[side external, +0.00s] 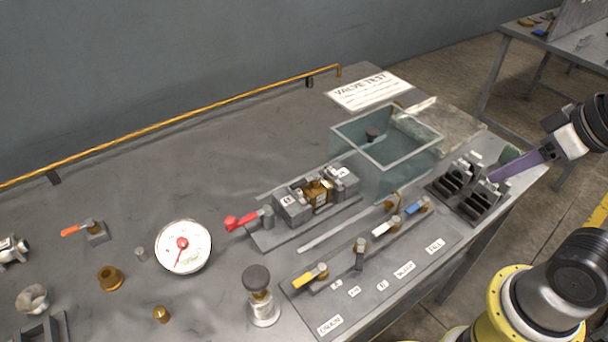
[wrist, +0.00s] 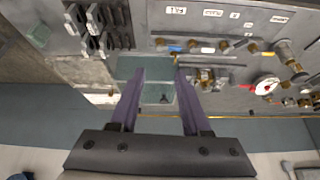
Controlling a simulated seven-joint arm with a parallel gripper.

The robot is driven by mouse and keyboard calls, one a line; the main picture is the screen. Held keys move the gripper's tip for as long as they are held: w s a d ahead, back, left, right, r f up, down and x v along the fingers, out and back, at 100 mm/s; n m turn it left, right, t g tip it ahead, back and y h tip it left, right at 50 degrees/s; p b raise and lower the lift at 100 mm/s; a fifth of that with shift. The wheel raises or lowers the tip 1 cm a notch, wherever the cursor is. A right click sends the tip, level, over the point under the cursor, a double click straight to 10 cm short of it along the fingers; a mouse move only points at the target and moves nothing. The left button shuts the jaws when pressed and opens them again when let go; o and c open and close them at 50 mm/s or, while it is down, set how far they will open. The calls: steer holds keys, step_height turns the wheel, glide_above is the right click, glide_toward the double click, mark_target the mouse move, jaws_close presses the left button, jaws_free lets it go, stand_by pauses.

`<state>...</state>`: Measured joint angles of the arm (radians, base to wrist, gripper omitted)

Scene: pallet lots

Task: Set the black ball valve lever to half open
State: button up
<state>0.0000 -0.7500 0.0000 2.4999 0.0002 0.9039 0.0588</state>
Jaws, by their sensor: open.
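The black lever (side external: 360,249) sits on a small valve in the row on the front panel, between a yellow lever (side external: 304,278) and a white lever (side external: 383,228). It looks short and stubby from here, so its exact angle is hard to tell. A blue lever (side external: 416,207) is at the row's right end. My gripper (side external: 491,178) is at the right of the bench, above the black slotted rack, well away from the black lever. In the wrist view my gripper (wrist: 160,71) is open, its purple fingers apart with nothing held between them.
A clear tank (side external: 385,140) stands behind the lever row. The black slotted rack (side external: 470,205) is at the right. A white sign (side external: 369,91) lies behind.

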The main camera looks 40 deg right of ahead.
steer(key=w+a+r+m+g+y, duration=0.1)
steer(key=w+a+r+m+y, duration=0.1)
steer(key=w+a+r+m, duration=0.4)
steer(key=w+a+r+m+g+y, duration=0.1)
steer(key=w+r+m, duration=0.3)
steer(key=w+m, duration=0.35)
steer(key=m+g+y, duration=0.2)
steer(key=m+g, duration=0.2)
glide_above(299, 183)
steer(key=d, duration=0.6)
step_height(299, 183, down, 9)
steer(key=shift+h, duration=0.3)
steer(key=x, duration=1.4)
steer(key=shift+w+d+f, duration=0.1)
steer(key=shift+w+f, duration=0.05)
steer(key=shift+w, duration=0.15)
steer(key=shift+c, duration=0.4)
jaws_close()
